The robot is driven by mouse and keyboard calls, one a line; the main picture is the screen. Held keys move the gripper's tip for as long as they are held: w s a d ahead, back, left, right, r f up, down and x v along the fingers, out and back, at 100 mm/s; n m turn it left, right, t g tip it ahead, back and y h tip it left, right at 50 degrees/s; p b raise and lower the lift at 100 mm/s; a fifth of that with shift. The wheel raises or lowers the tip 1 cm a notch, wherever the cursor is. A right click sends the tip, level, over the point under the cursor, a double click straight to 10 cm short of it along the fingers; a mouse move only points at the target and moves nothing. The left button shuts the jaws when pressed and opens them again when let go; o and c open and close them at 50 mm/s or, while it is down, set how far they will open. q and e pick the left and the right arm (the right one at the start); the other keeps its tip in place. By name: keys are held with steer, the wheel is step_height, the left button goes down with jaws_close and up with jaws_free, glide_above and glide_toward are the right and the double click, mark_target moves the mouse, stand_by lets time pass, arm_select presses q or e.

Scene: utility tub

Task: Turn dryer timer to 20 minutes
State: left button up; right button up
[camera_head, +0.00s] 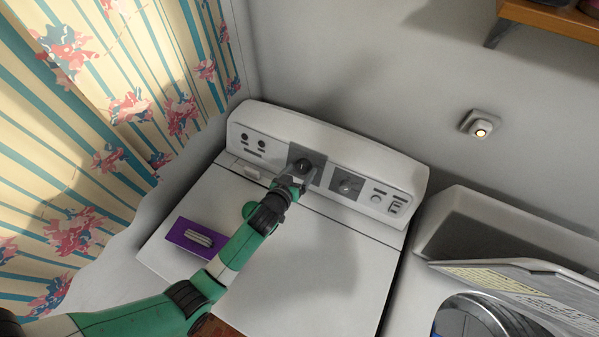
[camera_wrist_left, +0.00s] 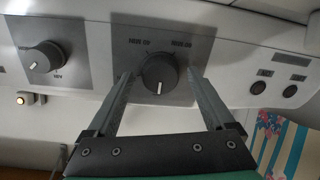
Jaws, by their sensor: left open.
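The white dryer (camera_head: 350,270) has a control panel with two dark dials on grey square plates. The left dial in the head view (camera_head: 303,165) is the large round knob (camera_wrist_left: 160,74) in the middle of the left wrist view. It has a white pointer line, pointing toward the bottom of the wrist picture. My left gripper (camera_head: 292,182) is at this knob. In the left wrist view its open fingers (camera_wrist_left: 159,84) stand on either side of the knob, with visible gaps. My right gripper is not in view.
The second dial (camera_head: 347,184) is to the right on the panel; round buttons (camera_head: 252,141) are to the left. A purple box (camera_head: 194,239) lies on the dryer top. A washer with raised lid (camera_head: 520,285) stands at right. A striped curtain (camera_head: 110,110) hangs at left.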

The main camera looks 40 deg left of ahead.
arm_select(q)
steer(key=shift+c, duration=0.4)
steer(key=c, duration=1.3)
steer(key=shift+m, duration=0.3)
steer(key=m, duration=0.2)
steer(key=shift+m, duration=0.3)
steer(key=m, duration=0.7)
steer(key=shift+t, duration=0.3)
steer(key=shift+m+p, duration=0.45)
steer(key=shift+m, duration=1.25)
